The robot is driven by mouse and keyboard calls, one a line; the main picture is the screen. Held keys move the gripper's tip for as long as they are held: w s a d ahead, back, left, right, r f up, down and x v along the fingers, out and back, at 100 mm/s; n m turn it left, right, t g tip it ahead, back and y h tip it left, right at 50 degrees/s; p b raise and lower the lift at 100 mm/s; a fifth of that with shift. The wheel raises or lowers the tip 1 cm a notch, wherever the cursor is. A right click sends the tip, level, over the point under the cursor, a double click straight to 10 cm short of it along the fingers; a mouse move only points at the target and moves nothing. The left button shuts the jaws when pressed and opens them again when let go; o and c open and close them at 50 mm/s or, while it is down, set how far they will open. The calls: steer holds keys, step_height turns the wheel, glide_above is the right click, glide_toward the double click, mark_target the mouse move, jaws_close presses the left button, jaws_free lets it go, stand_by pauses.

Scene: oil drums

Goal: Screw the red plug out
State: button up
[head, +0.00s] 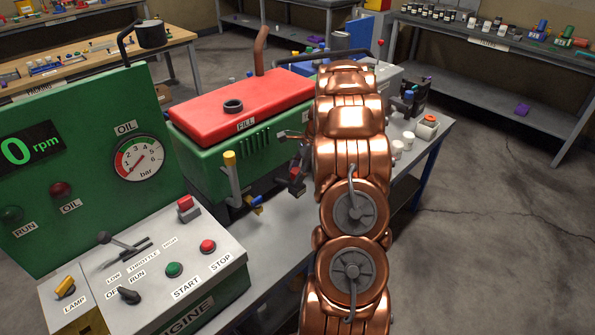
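A green engine with a red top cover (245,100) stands on the grey bench. A dark ring sits around the FILL opening (233,106) on the cover. My copper-coloured arm reaches over the bench and hides the engine's right end. Dark grey parts beside the arm, low at the engine's side, look like my gripper (297,160); most of it is hidden, and I cannot tell whether it is open or shut. A small dark part with some red (297,184) shows there, but I cannot make out whether it is the red plug.
A control panel (180,270) with switches and a green gauge board (80,170) stand at the left front. A yellow-topped lever (231,172) rises beside the engine. White pots and a red-topped container (427,127) stand right of my arm. Open floor (480,230) lies at the right.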

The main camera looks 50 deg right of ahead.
steer(key=c, duration=0.9)
steer(key=shift+f+n+b, duration=0.15)
steer(key=shift+n+b, duration=0.2)
steer(key=shift+n, duration=0.15)
steer(key=shift+w+n+g+b, duration=0.1)
steer(key=shift+n+g+b, duration=0.45)
steer(key=shift+n, duration=0.45)
steer(key=n+g+b, duration=0.1)
steer(key=n, duration=0.1)
steer(key=shift+n+y, duration=0.3)
steer(key=shift+n, duration=0.3)
steer(key=shift+n+g+b, duration=0.45)
steer(key=shift+n+b, duration=0.1)
steer(key=shift+n, duration=0.05)
steer(key=n+g+b, duration=0.1)
steer(key=n, duration=0.2)
steer(key=shift+n+g+b, duration=0.4)
steer(key=shift+n, duration=0.7)
